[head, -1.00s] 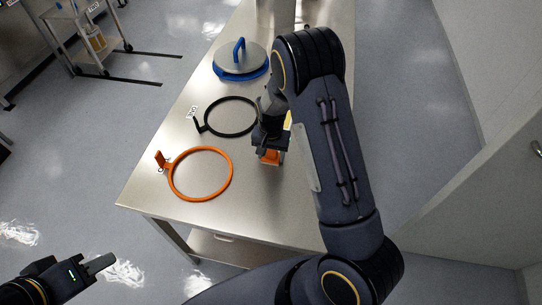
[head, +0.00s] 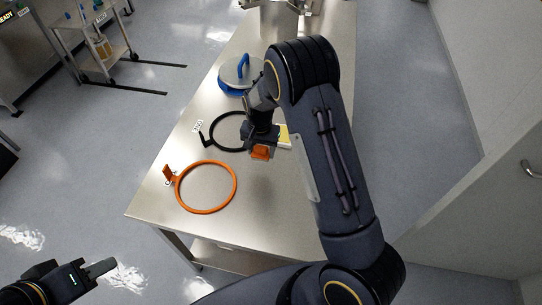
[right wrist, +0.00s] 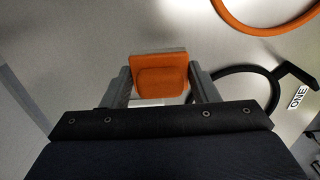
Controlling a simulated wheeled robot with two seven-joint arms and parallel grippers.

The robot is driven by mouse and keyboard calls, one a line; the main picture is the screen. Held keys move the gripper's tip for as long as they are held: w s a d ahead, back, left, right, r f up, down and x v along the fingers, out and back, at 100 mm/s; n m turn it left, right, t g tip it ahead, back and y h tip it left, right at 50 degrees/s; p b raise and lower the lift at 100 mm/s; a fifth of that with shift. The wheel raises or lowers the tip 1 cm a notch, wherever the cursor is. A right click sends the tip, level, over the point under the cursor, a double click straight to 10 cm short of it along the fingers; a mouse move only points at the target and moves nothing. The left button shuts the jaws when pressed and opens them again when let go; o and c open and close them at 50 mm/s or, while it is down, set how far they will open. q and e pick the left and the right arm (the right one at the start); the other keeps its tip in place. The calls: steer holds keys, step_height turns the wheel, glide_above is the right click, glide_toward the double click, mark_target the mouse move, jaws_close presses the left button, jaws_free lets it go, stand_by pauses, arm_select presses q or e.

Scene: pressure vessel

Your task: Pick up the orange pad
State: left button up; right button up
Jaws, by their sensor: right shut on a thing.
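The orange pad (head: 261,152) is held in my right gripper (head: 261,146) above the steel table (head: 240,185). In the right wrist view the pad (right wrist: 159,75) sits between the two grey fingers of the right gripper (right wrist: 160,90), which are shut on it. The pad appears clear of the table surface, and its back side is hidden. My left gripper (head: 92,268) is at the lower left over the floor, away from the table, and its jaw opening is not clear.
An orange ring (head: 206,209) with an upright tab lies at the table's near left. A black ring (head: 216,145) labelled ONE lies behind it. A blue-rimmed lid (head: 236,85) with a handle is farther back. A yellow-white item (head: 284,135) is partly hidden behind my right arm.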

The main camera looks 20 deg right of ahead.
steer(key=w+a+r, duration=0.5)
steer(key=w+a, duration=0.1)
steer(key=w, duration=0.1)
steer(key=shift+w+a, duration=0.2)
steer(key=o, duration=0.5)
steer(key=c, duration=0.4)
